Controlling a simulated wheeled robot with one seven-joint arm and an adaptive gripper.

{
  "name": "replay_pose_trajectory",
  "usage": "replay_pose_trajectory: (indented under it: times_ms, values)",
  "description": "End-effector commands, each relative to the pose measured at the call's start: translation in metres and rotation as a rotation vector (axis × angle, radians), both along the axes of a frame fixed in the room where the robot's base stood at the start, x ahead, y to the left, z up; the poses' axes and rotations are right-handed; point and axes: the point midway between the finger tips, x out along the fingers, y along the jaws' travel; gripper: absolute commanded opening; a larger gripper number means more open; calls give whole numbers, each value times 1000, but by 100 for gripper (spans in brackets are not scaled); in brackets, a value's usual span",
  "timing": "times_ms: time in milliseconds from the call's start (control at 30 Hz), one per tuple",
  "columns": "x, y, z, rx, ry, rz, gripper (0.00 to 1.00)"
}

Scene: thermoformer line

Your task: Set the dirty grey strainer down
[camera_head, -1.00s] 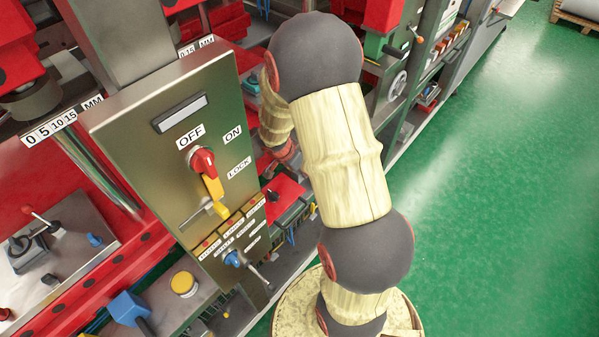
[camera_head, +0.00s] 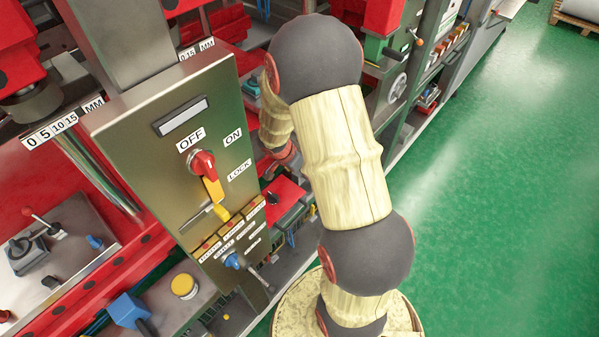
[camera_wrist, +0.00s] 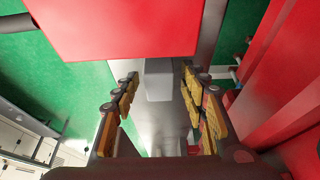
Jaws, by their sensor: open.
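My gripper (camera_wrist: 158,92) is open in the wrist view, with its padded fingers spread to the left and right. A pale grey block-like shape (camera_wrist: 158,80) shows between the fingertips; I cannot tell whether it is a part of the machine or how far away it is. I cannot make out the dirty grey strainer for sure in either view. In the head view my gripper is hidden behind the control panel and my arm.
A grey control panel (camera_head: 135,138) with a red and yellow switch (camera_head: 203,163) stands left of my arm. A red block (camera_wrist: 118,28) fills the top of the wrist view, and red machine parts (camera_wrist: 285,85) lie on its right. Green floor (camera_head: 490,200) is clear at right.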

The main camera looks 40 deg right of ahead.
Motion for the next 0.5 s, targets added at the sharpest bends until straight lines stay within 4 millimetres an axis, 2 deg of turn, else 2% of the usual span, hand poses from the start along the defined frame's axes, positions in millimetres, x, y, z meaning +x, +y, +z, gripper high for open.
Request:
replay_pose_trajectory:
  times_ms: [500]
  values:
    - [-1, 18, 47, 0, 2, 1, 43]
